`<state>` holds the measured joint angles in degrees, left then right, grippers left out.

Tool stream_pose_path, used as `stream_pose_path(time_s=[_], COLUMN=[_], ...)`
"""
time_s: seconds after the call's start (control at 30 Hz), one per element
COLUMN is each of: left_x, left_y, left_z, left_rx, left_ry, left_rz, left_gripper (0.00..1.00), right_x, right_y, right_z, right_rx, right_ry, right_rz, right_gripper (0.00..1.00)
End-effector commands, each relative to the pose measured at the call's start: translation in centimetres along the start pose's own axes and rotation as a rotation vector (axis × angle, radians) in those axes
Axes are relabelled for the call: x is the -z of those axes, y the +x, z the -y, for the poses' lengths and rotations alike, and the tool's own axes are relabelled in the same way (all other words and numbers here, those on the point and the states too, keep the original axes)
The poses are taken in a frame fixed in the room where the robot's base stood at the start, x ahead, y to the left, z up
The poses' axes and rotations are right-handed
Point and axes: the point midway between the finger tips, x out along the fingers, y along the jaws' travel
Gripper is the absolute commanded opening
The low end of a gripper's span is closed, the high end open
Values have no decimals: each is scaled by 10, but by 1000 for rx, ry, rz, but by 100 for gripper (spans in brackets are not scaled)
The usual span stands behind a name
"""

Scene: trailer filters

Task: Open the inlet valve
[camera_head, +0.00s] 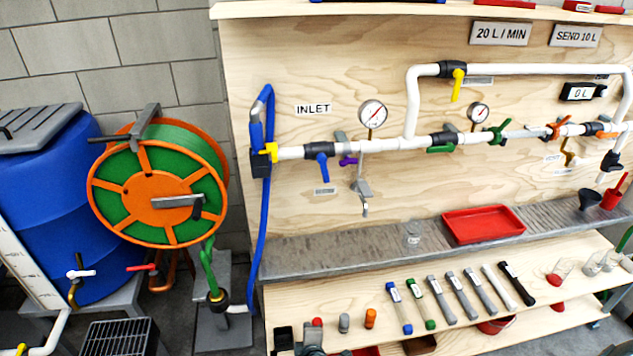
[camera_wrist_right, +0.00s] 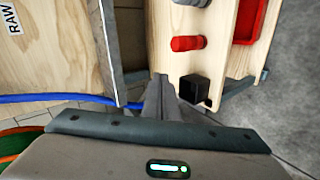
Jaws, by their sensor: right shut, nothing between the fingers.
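The inlet valve (camera_head: 320,150) sits on the white pipe just right of the yellow fitting, below the INLET sign. Its blue handle (camera_head: 323,168) points down, across the pipe. My right gripper (camera_wrist_right: 160,88) is shut and empty in the right wrist view, with its fingers beside the lower shelf's end. A grey part at the bottom edge of the head view (camera_head: 312,338) looks like this gripper, low and well below the valve. The valve is not seen in the wrist view. My left gripper is not in view.
A blue hose (camera_head: 265,210) hangs left of the valve. A hose reel (camera_head: 155,200) and blue barrel (camera_head: 60,190) stand at left. The metal ledge (camera_head: 340,245) and the lower shelf with several filter tubes (camera_head: 437,300) jut out below. A black box (camera_wrist_right: 195,88) is close to my right fingers.

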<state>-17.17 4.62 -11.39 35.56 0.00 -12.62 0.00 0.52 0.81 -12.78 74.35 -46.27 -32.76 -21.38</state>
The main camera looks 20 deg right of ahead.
Motion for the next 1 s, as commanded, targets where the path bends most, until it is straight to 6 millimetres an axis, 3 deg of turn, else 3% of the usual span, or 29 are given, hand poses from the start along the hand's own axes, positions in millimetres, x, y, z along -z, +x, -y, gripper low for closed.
stream_pose_path(time_s=[0.03, 0.1, 0.2, 0.3, 0.4, 0.5, 0.6, 1.0], left_x=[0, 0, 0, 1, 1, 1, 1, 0], left_y=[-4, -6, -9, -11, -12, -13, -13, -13], left_z=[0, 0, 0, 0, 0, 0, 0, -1], left_rx=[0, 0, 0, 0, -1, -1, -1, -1], left_ry=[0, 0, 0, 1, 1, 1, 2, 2], left_rz=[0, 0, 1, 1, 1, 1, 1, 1], left_gripper=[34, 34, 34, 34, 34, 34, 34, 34], right_x=[17, 32, 47, 54, 57, 57, 57, 57], right_y=[-5, -17, -42, -71, -96, -112, -119, -120], right_z=[-58, -127, -214, -281, -327, -352, -362, -362], right_rx=[-94, -214, -371, -496, -585, -636, -657, -657], right_ry=[-44, -106, -175, -219, -244, -257, -262, -262], right_rz=[2, 25, 72, 127, 174, 206, 220, 221], right_gripper=[0, 0, 0, 0, 0, 0, 0, 0])
